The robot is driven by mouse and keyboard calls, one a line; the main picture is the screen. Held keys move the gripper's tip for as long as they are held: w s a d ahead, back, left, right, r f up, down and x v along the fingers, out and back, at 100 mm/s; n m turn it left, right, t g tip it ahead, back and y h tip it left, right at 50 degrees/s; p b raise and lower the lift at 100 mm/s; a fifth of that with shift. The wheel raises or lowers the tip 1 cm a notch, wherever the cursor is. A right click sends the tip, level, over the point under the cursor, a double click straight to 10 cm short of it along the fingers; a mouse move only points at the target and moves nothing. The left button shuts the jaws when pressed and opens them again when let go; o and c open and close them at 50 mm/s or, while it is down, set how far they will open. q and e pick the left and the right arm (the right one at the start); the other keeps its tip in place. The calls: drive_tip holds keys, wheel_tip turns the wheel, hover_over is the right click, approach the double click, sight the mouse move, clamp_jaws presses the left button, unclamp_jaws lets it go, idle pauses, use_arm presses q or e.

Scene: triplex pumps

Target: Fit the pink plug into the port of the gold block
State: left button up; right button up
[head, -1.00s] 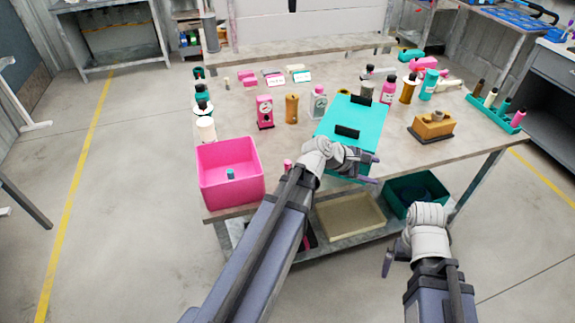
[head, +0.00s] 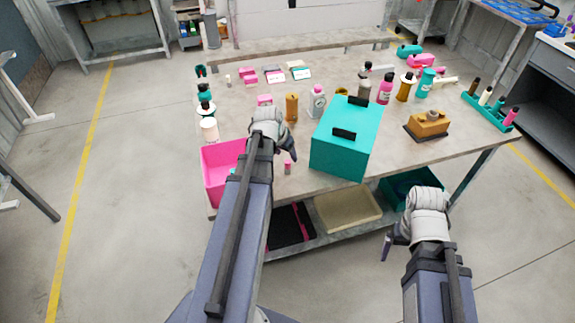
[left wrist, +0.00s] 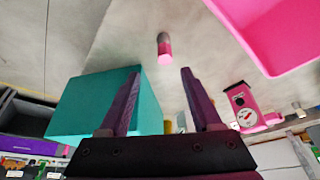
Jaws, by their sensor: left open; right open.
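A small pink cylinder with a greyish end, perhaps the pink plug, stands near the table's front edge in the head view (head: 287,167). It also shows in the left wrist view (left wrist: 164,49), beyond the fingertips and apart from them. Another pink peg (head: 511,117) stands in the teal rack at the right. The gold block (head: 428,124) sits on a dark base at the table's right; I cannot make out its port. My left gripper (head: 289,149) is open and empty by the small cylinder, as the left wrist view (left wrist: 160,73) shows. My right gripper (head: 390,243) is open, in front of the table.
A teal box (head: 343,154) stands right of my left gripper. A pink bin (head: 219,180) is to its left, partly hidden by my arm. Several bottles and small items stand behind. The teal rack (head: 488,113) is at the right edge. Bare tabletop surrounds the gold block.

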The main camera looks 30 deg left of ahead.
sight(287, 162)
use_arm(q)
drive_tip(key=shift+b+x, duration=1.35)
drive_tip(key=shift+x, duration=0.1)
drive_tip(key=shift+r, duration=0.1)
drive_tip(key=b+x, duration=0.3)
drive_tip(key=a+b+x, duration=0.1)
drive_tip(key=x, duration=0.1)
drive_tip(key=shift+s+f+b, duration=0.15)
drive_tip(key=shift+f+b, duration=0.05)
drive_tip(key=shift+b, duration=0.2)
drive_tip(key=shift+r, duration=0.1)
clamp_jaws()
